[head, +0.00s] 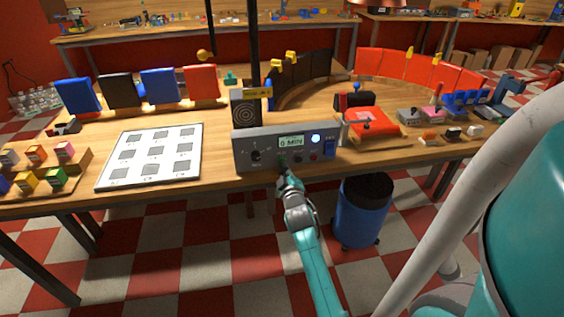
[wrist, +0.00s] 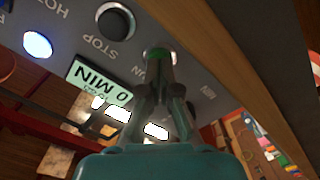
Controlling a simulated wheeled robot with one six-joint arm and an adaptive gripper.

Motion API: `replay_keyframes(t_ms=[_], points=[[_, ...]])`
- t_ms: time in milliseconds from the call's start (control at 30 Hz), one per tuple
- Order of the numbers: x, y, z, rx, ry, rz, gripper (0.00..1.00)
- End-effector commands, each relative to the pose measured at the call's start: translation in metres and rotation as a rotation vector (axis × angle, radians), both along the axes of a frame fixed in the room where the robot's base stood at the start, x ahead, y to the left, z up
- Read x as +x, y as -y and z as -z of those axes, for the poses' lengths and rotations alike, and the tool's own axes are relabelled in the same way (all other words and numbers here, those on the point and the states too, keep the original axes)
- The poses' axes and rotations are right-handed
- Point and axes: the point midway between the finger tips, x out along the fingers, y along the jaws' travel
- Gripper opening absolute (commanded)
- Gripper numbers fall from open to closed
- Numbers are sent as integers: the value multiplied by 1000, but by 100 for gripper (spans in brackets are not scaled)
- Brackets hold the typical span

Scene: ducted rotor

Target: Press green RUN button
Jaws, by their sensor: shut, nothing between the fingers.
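The grey control box (head: 243,158) stands at the front edge of the workbench. Its display (head: 291,141) reads "0 MIN", as it does in the wrist view (wrist: 99,81). My gripper (head: 284,171) is shut and empty, its tips close to the box's lower front. In the wrist view, my gripper (wrist: 160,58) is in front of the green RUN button (wrist: 154,53), which is mostly hidden behind the fingertips. I cannot tell whether they touch. The dark STOP button (wrist: 115,21) is beside it.
A lit white lamp (head: 316,138), a knob (head: 256,155) and a blue switch (head: 328,148) are also on the box face. A white board (head: 130,146) lies to the left. A blue bin (head: 360,216) stands below the bench on the right.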

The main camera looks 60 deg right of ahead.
Motion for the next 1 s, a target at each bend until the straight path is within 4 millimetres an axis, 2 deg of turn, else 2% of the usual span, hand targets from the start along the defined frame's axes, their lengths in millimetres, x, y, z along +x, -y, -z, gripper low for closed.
replay_keyframes(t_ms=[1000], points=[[3, 4, 0, 0, 0, 0, 0]])
